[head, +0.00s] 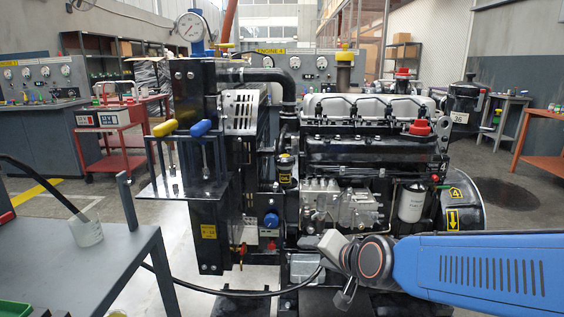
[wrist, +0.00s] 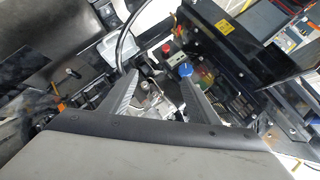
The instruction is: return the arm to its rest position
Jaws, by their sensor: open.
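My arm reaches in from the right edge of the head view, with its blue link (head: 475,272) lying roughly level across the lower right. Its wrist end is in front of the lower part of the diesel engine (head: 345,150). My gripper (head: 343,298) hangs below the wrist, small and partly hidden in that view. In the wrist view my gripper (wrist: 158,78) shows two grey fingers spread apart, with nothing held between them. Engine parts show beyond the fingers, including a blue cap (wrist: 185,70) and a red cap (wrist: 168,50).
A black hose (head: 230,293) curves past just left of my gripper. A white oil filter (head: 411,203) is above my arm. A lever stand with yellow and blue handles (head: 200,128) is left of the engine. A grey table (head: 110,262) with a beaker (head: 86,230) stands at the lower left.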

